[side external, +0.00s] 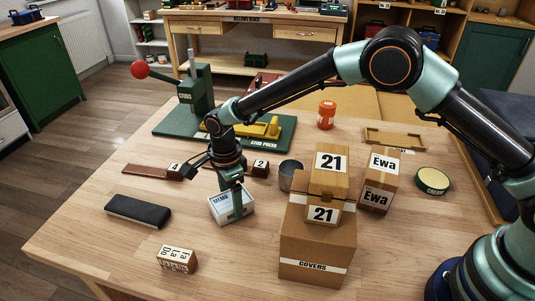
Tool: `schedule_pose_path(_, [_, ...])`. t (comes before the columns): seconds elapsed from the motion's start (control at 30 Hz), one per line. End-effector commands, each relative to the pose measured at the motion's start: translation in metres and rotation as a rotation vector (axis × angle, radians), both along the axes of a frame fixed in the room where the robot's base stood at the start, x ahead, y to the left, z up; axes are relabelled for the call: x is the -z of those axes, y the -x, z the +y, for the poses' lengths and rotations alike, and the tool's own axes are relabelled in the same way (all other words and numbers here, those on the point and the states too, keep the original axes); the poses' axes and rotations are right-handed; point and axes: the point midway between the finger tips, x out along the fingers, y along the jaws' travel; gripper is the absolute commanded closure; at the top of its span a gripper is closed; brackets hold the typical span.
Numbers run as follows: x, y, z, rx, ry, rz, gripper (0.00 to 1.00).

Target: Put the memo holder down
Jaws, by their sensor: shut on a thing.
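The memo holder (219,208) is a small white open box with a "MEMO" label, at the middle-left of the wooden table in the side external view. My gripper (237,205) reaches down to it from above and is shut on its right part. The holder looks slightly tilted. I cannot tell whether its base touches the table. Part of it is hidden behind my gripper's finger.
A black case (137,211) lies to the left and a labelled brown block (177,260) in front. A "COVERS" carton (317,247) with a "21" box (330,170) stands close on the right. A grey cup (289,175) is behind. Bare table (232,262) lies in front.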

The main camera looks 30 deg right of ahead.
Motion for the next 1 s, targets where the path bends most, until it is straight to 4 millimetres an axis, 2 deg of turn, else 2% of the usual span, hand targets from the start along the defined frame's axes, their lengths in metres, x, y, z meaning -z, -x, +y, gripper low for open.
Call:
schedule_pose_path(0.3, [0.002, 0.0, 0.0, 0.0, 0.0, 0.0, 0.88])
schedule_pose_path(0.33, [0.002, 0.0, 0.0, 0.0, 0.0, 0.0, 0.12])
schedule_pose_path(0.37, [0.002, 0.0, 0.0, 0.0, 0.0, 0.0, 0.0])
schedule_pose_path(0.6, [0.001, 0.0, 0.0, 0.0, 0.0, 0.0, 0.0])
schedule_pose_path(0.73, [-0.007, -0.001, 0.0, 0.0, -0.001, -0.002, 0.0])
schedule_pose_path(0.87, [-0.027, -0.001, 0.0, 0.0, -0.002, -0.003, 0.0])
schedule_pose_path(1.0, [-0.057, -0.001, 0.001, 0.0, -0.003, -0.005, 0.0])
